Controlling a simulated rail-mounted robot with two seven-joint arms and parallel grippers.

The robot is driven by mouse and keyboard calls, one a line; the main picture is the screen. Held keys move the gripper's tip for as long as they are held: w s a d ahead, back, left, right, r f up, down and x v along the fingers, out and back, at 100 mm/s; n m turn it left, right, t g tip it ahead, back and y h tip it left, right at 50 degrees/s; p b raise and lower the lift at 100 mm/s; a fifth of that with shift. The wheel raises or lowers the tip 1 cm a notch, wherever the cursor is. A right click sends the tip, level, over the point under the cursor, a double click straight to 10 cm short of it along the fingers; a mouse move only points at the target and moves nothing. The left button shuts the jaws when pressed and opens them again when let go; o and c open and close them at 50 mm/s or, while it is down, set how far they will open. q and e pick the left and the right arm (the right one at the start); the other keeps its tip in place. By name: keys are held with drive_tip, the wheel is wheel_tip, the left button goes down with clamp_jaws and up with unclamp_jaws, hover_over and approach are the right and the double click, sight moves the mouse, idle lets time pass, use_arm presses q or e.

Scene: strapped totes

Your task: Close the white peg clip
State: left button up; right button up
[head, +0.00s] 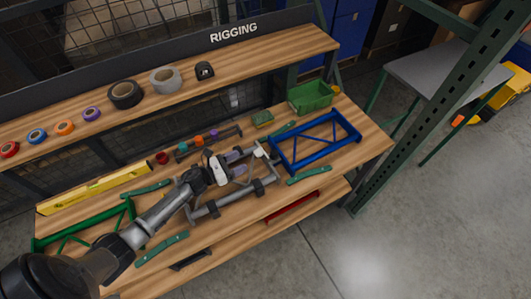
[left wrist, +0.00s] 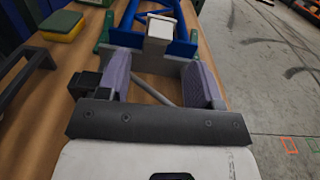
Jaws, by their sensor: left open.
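The white peg clip (head: 258,151) is small in the head view, at the near left corner of the blue frame (head: 272,148). In the left wrist view the clip (left wrist: 160,27) stands straight ahead, a pale block with a white top, against the blue frame (left wrist: 124,38). My left gripper (head: 243,160) is just left of the clip in the head view. In the left wrist view its two purple-padded fingers (left wrist: 160,78) are apart, with nothing clearly held between them. Whether the fingers touch the clip, and how far it is closed, I cannot tell. My right gripper is not in view.
A grey tube frame (head: 228,200) lies below my left arm. A green bin (head: 311,97) and a green-yellow block (head: 262,118) stand behind. Green strips (head: 309,175) lie around the blue frame. Tape rolls (head: 125,94) line the upper shelf. The bench's right end is clear.

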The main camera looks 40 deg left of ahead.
sight(261, 154)
use_arm(q)
drive_tip(key=x, duration=0.6)
drive_tip(key=shift+f, duration=0.1)
drive_tip(key=shift+w+d, duration=0.35)
drive_tip(key=shift+w, duration=0.3)
drive_tip(key=shift+c, duration=0.4)
